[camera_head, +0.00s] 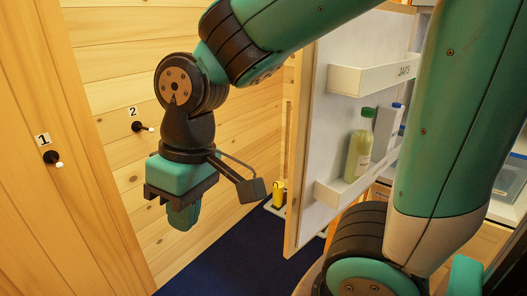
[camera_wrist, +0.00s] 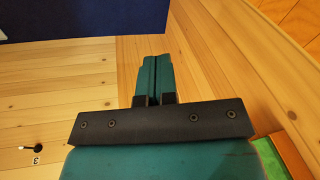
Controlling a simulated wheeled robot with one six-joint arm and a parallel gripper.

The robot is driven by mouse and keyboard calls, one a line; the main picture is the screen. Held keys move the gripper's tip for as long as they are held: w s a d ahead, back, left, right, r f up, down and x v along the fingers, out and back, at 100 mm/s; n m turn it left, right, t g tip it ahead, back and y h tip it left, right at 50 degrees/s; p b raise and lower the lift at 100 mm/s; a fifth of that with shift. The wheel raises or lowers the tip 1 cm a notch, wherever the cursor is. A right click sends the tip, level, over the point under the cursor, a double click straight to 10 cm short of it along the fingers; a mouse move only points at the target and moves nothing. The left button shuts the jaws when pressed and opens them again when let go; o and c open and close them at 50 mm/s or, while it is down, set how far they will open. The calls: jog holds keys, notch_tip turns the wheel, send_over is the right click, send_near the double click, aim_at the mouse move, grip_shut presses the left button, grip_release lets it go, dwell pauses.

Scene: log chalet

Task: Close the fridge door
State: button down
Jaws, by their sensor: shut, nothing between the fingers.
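The fridge door (camera_head: 330,115) stands open in the head view, its white inner side facing right and its wooden edge toward me. Its upper rack (camera_head: 375,78) is labelled "JARS", and its lower rack (camera_head: 352,182) carries bottles. My gripper (camera_head: 183,216) hangs to the left of the door, pointing down, with a clear gap to the door. Its two teal fingers are together and empty, as the wrist view (camera_wrist: 155,75) also shows. The fridge body is partly hidden behind my arm at the right, and the wrist view does not clearly show the door.
A plank wall at the left has black hooks labelled 1 (camera_head: 53,158) and 2 (camera_head: 140,127). A dark blue rug (camera_head: 232,262) covers the floor below my gripper. A small yellow object (camera_head: 278,194) stands by the wall behind the door. A blue-lidded container (camera_head: 511,178) sits at the right.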

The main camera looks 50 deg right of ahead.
jog(key=w+d+m+g+h+p, duration=0.2)
jog(key=w+d+m+h+p, duration=0.15)
jog(key=w+d+m, duration=0.7)
jog(key=w+d+m+g+h+p, duration=0.15)
jog(key=w+d+m+h, duration=0.4)
jog(key=d, duration=0.75)
jog(key=s+d+f+m+g+p, duration=0.1)
jog(key=s+d+f+m+p, duration=0.1)
jog(key=d+f, duration=0.3)
jog(key=s+d+f+m+g+y+p, duration=0.1)
jog(key=s+d+f+m+p, duration=0.1)
jog(key=s+d+f+m, duration=0.2)
jog(key=shift+d+f+m+p, duration=0.3)
jog(key=shift+d+f+p, duration=0.1)
jog(key=shift+d+f, duration=0.15)
